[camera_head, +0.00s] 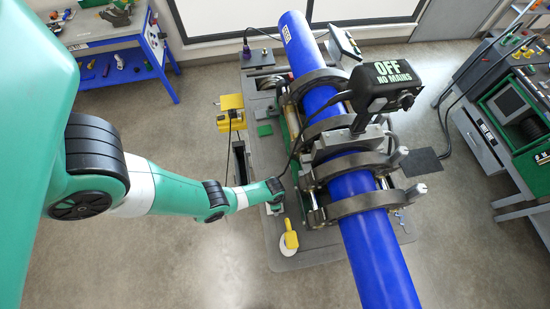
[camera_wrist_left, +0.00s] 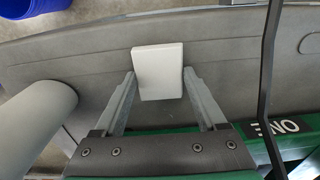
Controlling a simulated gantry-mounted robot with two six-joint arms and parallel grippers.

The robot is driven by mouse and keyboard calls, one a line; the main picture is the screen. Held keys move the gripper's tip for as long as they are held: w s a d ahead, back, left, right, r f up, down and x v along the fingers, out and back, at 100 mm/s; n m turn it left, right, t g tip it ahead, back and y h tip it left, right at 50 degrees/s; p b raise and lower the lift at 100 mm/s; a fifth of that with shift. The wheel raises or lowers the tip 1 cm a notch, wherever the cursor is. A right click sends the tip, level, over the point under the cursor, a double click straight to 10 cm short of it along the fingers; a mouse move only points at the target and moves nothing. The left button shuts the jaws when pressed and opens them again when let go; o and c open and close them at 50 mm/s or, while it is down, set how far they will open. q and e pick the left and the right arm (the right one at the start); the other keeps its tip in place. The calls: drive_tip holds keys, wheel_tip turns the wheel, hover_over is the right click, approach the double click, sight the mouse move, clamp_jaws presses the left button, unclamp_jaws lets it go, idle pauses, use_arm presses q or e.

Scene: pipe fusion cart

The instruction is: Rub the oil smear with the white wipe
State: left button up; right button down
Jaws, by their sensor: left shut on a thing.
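My left gripper (camera_head: 274,203) is low over the grey cart deck, at the left side of the pipe clamps. In the left wrist view, my left gripper (camera_wrist_left: 159,80) is shut on the white wipe (camera_wrist_left: 158,65), a pale block between its fingertips. The grey deck lies beneath the wipe; I cannot tell whether they touch. I cannot make out an oil smear in either view. My right gripper is not in view.
A blue pipe (camera_head: 375,245) runs through dark clamp rings (camera_head: 362,204) just right of my gripper. A yellow-handled tool (camera_head: 291,239) lies nearer on the deck. A yellow block (camera_head: 231,102) and a black box marked OFF (camera_head: 390,82) are farther back.

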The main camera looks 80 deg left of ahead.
use_arm(q)
drive_tip(key=shift+w+d+r+p, duration=0.1)
drive_tip(key=shift+d+r+p, duration=0.3)
drive_tip(key=shift+r+p, duration=0.45)
drive_tip(key=r+p, duration=0.1)
drive_tip(key=w+r+p, duration=0.1)
drive_tip(key=a+r+p, duration=0.1)
drive_tip(key=shift+w+r, duration=0.3)
drive_tip(key=shift+w, duration=0.1)
drive_tip(key=shift+r+p, duration=1.35)
